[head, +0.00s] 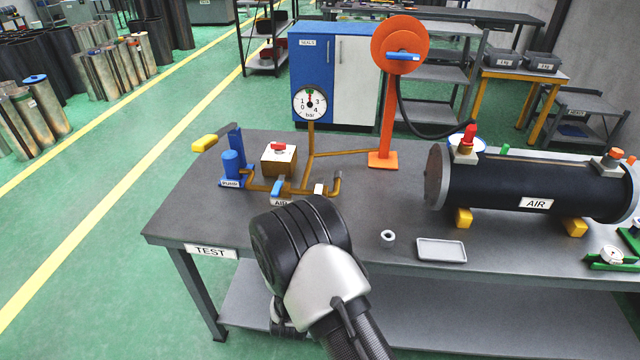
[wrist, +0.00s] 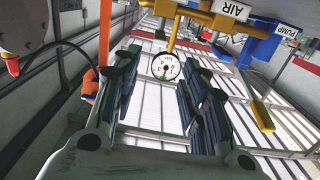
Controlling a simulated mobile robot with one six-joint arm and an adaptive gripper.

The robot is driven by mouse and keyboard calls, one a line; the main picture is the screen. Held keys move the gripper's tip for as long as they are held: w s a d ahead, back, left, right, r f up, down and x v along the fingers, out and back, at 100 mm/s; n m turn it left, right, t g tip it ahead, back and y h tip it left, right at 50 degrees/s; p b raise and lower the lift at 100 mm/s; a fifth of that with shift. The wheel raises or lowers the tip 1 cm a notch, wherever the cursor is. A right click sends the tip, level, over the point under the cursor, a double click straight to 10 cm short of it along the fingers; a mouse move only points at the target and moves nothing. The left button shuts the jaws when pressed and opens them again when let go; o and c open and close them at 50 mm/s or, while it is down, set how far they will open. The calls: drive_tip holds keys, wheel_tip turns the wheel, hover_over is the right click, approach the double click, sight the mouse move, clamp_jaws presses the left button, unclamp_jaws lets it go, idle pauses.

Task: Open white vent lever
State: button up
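In the head view a small white piece (head: 319,189), likely the vent lever, sits on the brown pipework beside a bent brown pipe end (head: 336,184). I cannot tell its angle. A blue lever (head: 276,188) is left of it above the AIR label. My gripper shows in the wrist view (wrist: 163,88) with its two fingers wide apart and nothing between them; the dial gauge (wrist: 166,67) appears beyond the gap. In the head view my wrist is in front of the pipework and hides the fingers. I cannot make out the white lever in the wrist view.
The blue pump (head: 231,166) with a yellow handle (head: 205,143) stands left. A red lever (head: 278,147) tops a brown block. An orange stand (head: 389,120) is behind right.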

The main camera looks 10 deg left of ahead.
sight(320, 185)
drive_tip(key=w+b, duration=0.1)
drive_tip(key=w, duration=0.4)
drive_tip(key=w+b, duration=0.1)
drive_tip(key=w, duration=0.5)
drive_tip(key=w+b, duration=0.2)
drive_tip(key=w, duration=0.4)
drive_tip(key=shift+d+f, duration=0.2)
drive_tip(key=shift+d, duration=0.1)
drive_tip(key=shift+c, duration=0.4)
clamp_jaws()
